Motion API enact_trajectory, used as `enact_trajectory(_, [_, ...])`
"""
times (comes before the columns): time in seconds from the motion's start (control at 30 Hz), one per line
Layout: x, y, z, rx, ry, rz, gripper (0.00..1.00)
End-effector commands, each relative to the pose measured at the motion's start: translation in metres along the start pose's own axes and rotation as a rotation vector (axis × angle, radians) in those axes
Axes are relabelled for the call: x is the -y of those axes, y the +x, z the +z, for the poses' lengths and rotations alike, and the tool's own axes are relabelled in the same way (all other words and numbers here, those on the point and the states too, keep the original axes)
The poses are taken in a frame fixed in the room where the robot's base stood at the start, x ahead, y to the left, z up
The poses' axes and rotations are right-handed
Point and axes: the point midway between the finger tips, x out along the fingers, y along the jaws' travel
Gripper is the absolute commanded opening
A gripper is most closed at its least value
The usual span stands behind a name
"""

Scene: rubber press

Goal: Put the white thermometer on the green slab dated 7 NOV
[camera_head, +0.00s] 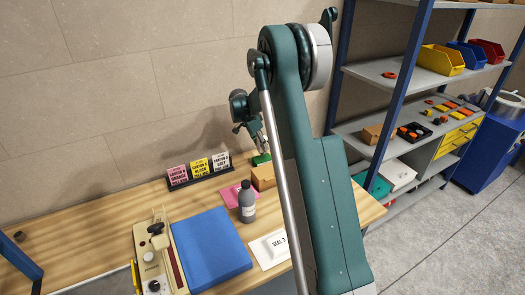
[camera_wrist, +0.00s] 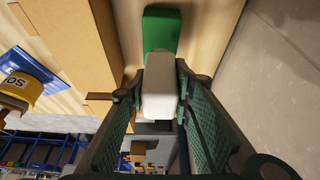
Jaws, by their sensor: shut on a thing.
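My gripper (camera_wrist: 160,98) is shut on a white block-shaped thing, which looks like the white thermometer (camera_wrist: 162,88), in the wrist view. A green slab (camera_wrist: 161,30) lies on the wooden bench just past the thermometer's far end. I cannot tell whether the thermometer touches the slab. No date on the slab can be read. In the head view the green slab (camera_head: 261,159) is a small patch at the bench's back, and my gripper (camera_head: 257,140) is right above it. The thermometer cannot be made out there.
A cardboard box (camera_head: 263,177) stands close in front of the slab. A grey bottle (camera_head: 247,206), a pink sheet (camera_head: 230,193), a sign rack (camera_head: 205,180), a blue mat (camera_head: 211,249) and a white card (camera_head: 268,249) are on the bench. The wall is close behind.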

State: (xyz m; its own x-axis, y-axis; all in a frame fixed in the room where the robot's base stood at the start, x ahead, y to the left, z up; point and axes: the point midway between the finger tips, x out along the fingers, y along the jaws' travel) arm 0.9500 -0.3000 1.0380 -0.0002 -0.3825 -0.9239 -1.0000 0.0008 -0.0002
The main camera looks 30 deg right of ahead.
Motion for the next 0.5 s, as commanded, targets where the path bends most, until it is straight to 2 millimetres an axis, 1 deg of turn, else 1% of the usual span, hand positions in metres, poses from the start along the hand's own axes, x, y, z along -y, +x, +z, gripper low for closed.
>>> enact_trajectory(0.3, [0.0, 0.028, 0.011, 0.0, 0.0, 0.0, 0.07])
enact_trajectory(0.5, [0.0, 0.033, 0.014, 0.0, 0.0, 0.0, 0.07])
